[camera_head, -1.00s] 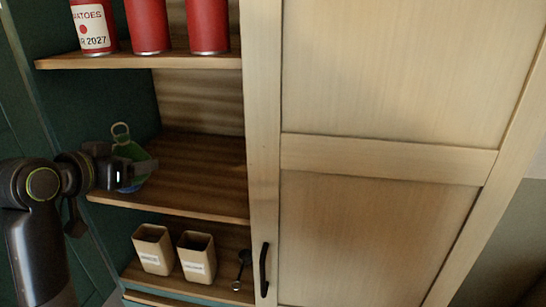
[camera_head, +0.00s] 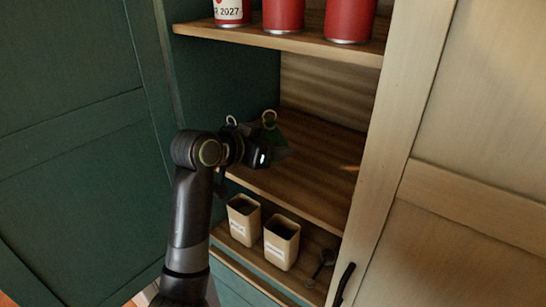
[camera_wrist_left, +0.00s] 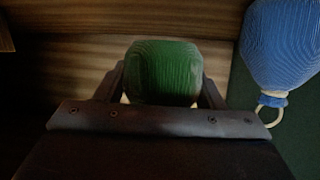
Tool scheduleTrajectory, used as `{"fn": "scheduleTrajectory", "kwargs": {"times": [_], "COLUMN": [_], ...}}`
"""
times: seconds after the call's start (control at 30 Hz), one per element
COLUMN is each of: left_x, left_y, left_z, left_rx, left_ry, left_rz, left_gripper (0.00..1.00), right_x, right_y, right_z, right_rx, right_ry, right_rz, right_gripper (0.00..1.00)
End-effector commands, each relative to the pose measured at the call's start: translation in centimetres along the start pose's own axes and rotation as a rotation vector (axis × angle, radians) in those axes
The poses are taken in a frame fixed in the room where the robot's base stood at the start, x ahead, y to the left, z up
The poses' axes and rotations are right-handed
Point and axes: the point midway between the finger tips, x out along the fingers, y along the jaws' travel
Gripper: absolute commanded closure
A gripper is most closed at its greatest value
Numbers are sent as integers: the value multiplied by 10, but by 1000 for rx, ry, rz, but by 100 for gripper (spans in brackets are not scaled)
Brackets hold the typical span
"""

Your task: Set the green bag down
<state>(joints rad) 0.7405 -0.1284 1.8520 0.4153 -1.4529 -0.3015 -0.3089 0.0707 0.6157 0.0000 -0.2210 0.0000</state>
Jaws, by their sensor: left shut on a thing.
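The green bag (camera_head: 284,138) is dark and partly hidden behind my left gripper (camera_head: 272,152) in the head view, at the left end of the middle shelf (camera_head: 318,180). In the left wrist view the green bag (camera_wrist_left: 163,72) sits between the two fingers of my left gripper (camera_wrist_left: 162,92), which is shut on it. I cannot tell whether its underside touches the shelf board. A blue bag (camera_wrist_left: 282,45) with a ring shows to the right in the wrist view, apart from the fingers. My right gripper is not in view.
Red cans (camera_head: 283,14) stand on the upper shelf above. Two tan open canisters (camera_head: 282,243) and a dark spoon (camera_head: 321,264) are on the lower shelf. A pale door (camera_head: 470,130) borders the right. The middle shelf's right part is bare.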

Motion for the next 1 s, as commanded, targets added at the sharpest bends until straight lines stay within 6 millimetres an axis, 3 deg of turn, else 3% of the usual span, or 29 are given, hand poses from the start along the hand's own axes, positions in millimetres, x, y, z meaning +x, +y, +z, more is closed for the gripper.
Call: {"fn": "scheduleTrajectory", "kwargs": {"times": [0.2,0.4,0.77,0.8,0.93,1.0], "left_x": [8,16,18,18,18,18], "left_y": [1,2,2,1,1,1], "left_z": [20,39,43,43,43,43], "left_rx": [-3,0,1,1,1,1], "left_ry": [-1,2,3,1,1,1], "left_rz": [1,0,0,0,0,0], "left_gripper": [70,70,70,33,16,16], "right_x": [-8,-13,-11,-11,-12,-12], "right_y": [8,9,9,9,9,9], "right_z": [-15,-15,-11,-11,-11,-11], "right_rx": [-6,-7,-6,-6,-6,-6], "right_ry": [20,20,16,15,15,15], "right_rz": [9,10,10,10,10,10], "right_gripper": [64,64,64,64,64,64]}}
